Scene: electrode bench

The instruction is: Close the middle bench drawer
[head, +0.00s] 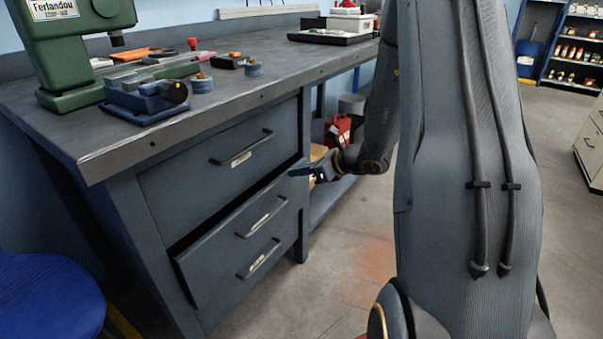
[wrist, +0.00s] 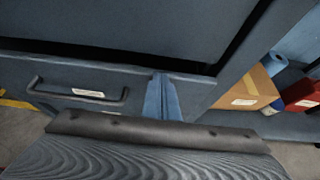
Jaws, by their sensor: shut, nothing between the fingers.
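The middle bench drawer (head: 225,245) stands a little out of the bench, with a dark gap above its front. Its bar handle (head: 262,216) has a white label. In the wrist view the drawer front (wrist: 200,92) and its handle (wrist: 80,92) show, with the dark gap along the top edge. My gripper (head: 310,172) is shut and empty near the right end of the drawer front. In the wrist view the gripper's fingers (wrist: 162,98) are together over the drawer front, right of the handle. I cannot tell whether they touch it.
The top drawer (head: 215,165) above looks closed. Another handle (head: 258,258) sits lower down. A blue stool (head: 45,295) stands at the left. A cardboard box (wrist: 250,90) and a red item (wrist: 300,94) lie on the shelf at the right. The floor before the drawers is clear.

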